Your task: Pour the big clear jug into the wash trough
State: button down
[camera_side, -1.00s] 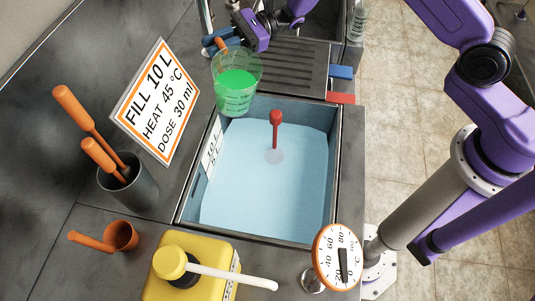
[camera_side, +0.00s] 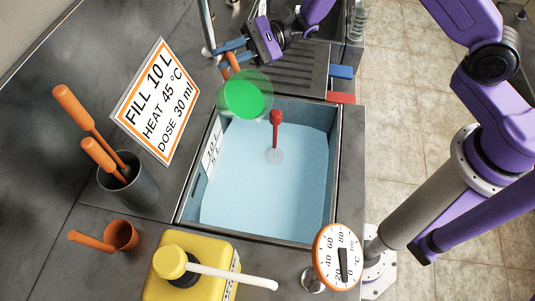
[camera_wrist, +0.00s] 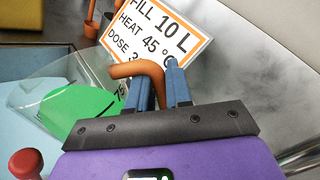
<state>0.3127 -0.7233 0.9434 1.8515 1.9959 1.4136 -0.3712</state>
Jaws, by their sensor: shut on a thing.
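The big clear jug (camera_side: 262,82) holds green liquid (camera_side: 242,98) and has an orange handle (camera_side: 230,62). It is above the back left corner of the wash trough (camera_side: 338,160) and looks tilted towards it. No stream shows. My gripper (camera_side: 230,50) is shut on the handle, behind the jug. In the wrist view, my blue fingers (camera_wrist: 158,80) close around the orange handle (camera_wrist: 140,70), and the clear jug (camera_wrist: 35,90) with green liquid is at left. The trough holds pale blue water (camera_side: 260,190).
A red-knobbed plug (camera_side: 276,117) stands in the trough. A sign (camera_side: 157,100), a grey pot (camera_side: 130,188) of orange-handled tools and an orange cup (camera_side: 121,235) are at left. A yellow canister (camera_side: 190,275) and thermometer dial (camera_side: 338,256) stand in front. A ribbed drainboard (camera_side: 300,70) is behind.

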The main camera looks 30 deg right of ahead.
aim_at(236, 65)
jog(key=shift+s+r+n, duration=0.3)
jog(key=shift+s+n, duration=0.6)
jog(key=shift+n, duration=0.2)
jog(key=shift+s+a, duration=0.1)
jog(key=shift+s, duration=0.1)
jog(key=shift+s+r+n, duration=0.1)
jog(key=shift+s+n, duration=0.7)
jog(key=shift+n, duration=0.3)
